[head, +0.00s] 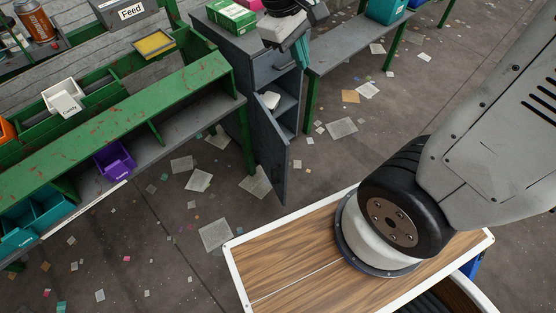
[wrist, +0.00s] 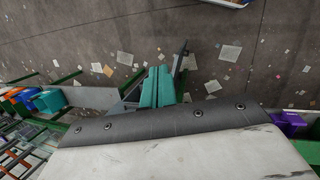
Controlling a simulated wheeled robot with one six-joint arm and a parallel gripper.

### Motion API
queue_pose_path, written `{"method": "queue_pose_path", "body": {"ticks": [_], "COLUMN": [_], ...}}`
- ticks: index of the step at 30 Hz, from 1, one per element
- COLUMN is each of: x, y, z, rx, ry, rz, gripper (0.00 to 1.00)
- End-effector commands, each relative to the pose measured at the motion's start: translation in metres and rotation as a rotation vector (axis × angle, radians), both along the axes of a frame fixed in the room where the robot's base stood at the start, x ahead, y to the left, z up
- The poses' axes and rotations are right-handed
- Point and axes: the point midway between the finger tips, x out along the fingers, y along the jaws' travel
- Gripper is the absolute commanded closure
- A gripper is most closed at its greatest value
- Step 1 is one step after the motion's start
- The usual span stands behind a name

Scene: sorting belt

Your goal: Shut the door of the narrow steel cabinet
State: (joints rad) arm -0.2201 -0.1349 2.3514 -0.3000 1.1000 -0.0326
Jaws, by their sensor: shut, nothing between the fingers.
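The narrow steel cabinet (head: 234,75) is dark grey and stands between the green bench and a grey table in the head view. Its door (head: 270,155) hangs open toward the camera, showing the shelves inside. A small white object (head: 271,100) sits on a shelf. My gripper (head: 304,55) is at the cabinet's upper right, in front of the drawer area, its teal fingers pointing down. In the wrist view the teal fingers (wrist: 158,88) are together and empty. A grey upright edge, seemingly the door (wrist: 181,62), shows just right of them; I cannot tell whether they touch.
A green box (head: 232,17) lies on the cabinet top. The green bench (head: 110,120) with bins is at left, a grey table (head: 350,45) with a teal bin (head: 385,10) at right. Paper scraps litter the floor; floor before the door is otherwise clear.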

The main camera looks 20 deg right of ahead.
Motion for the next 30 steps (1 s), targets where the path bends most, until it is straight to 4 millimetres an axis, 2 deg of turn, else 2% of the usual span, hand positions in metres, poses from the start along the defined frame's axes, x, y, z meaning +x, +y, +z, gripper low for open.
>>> {"method": "queue_pose_path", "body": {"ticks": [1,6,8,14,19,24,27,30], "x": [0.014,0.055,0.068,0.094,0.099,0.088,0.08,0.073], "y": [0.007,0.03,0.04,0.072,0.099,0.117,0.122,0.124], "z": [-0.017,-0.073,-0.097,-0.186,-0.272,-0.352,-0.386,-0.408], "rx": [-0.029,-0.121,-0.151,-0.243,-0.309,-0.357,-0.376,-0.385], "ry": [0.036,0.128,0.159,0.268,0.363,0.448,0.484,0.507], "rz": [0.052,0.227,0.292,0.519,0.719,0.898,0.974,1.023], "gripper": [1.0,1.0,1.0,1.0,1.0,1.0,1.0,1.0]}}
